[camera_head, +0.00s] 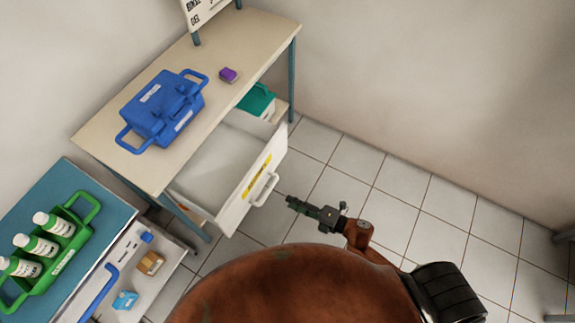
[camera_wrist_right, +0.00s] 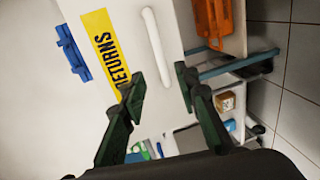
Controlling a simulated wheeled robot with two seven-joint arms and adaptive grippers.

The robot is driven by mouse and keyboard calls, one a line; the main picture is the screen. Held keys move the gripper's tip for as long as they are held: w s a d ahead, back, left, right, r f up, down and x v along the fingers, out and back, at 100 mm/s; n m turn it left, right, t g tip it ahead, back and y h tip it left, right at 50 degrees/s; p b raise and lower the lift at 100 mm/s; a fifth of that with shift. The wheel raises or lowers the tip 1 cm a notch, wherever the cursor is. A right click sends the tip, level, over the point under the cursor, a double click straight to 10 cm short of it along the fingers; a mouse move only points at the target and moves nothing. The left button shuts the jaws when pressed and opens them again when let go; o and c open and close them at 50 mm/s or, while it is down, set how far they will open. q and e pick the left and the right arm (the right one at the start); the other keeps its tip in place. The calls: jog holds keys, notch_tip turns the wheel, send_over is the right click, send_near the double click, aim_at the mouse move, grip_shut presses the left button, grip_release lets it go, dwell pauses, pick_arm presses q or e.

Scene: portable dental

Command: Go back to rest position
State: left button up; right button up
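My right gripper (camera_head: 292,203) is in front of the desk's open drawer (camera_head: 240,204), a little right of its white bar handle (camera_head: 264,189). In the right wrist view the two dark green fingers (camera_wrist_right: 158,92) are spread apart with nothing between them. The drawer handle (camera_wrist_right: 156,48) lies beyond the fingertips, and the gripper looks clear of it. The drawer front carries a yellow label (camera_wrist_right: 107,55) reading RETURNS. The drawer looks empty where its inside shows. My left gripper is not in view.
A blue case (camera_head: 163,108) and a small purple item (camera_head: 229,75) are on the desk (camera_head: 195,62). A green carrier (camera_head: 67,246) with white bottles stands on a blue-topped unit at lower left. A teal item (camera_head: 258,100) sits under the desk.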

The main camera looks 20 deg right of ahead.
jog(key=d+f+m+h+p, duration=0.2)
jog(key=d+f+m+h, duration=0.3)
jog(key=d+f+m, duration=0.6)
jog(key=s+d+f+m+g+h, duration=0.1)
jog(key=s+d+f, duration=0.15)
jog(key=f, duration=0.25)
jog(key=s+d+f+m+g+h+p, duration=0.1)
jog(key=s+d+f+h, duration=0.1)
jog(key=s+f, duration=0.25)
jog(key=s+d+f+m+g+h, duration=0.1)
jog(key=s+d+f+m, duration=0.15)
jog(key=f, duration=0.35)
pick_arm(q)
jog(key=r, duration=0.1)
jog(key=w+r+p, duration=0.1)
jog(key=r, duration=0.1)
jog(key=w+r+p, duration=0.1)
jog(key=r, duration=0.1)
pick_arm(e)
jog(key=s+f+m+g, duration=0.2)
jog(key=s+f+m, duration=0.1)
jog(key=s, duration=0.8)
jog(key=s+f+m+g+h, duration=0.1)
jog(key=s+f+m+g, duration=0.2)
jog(key=s, duration=0.9)
jog(key=s+f+m+g, duration=0.3)
jog(key=s+f, duration=0.5)
jog(key=s, duration=0.4)
jog(key=shift+d+m+h, duration=0.35)
jog(key=shift+h, duration=0.05)
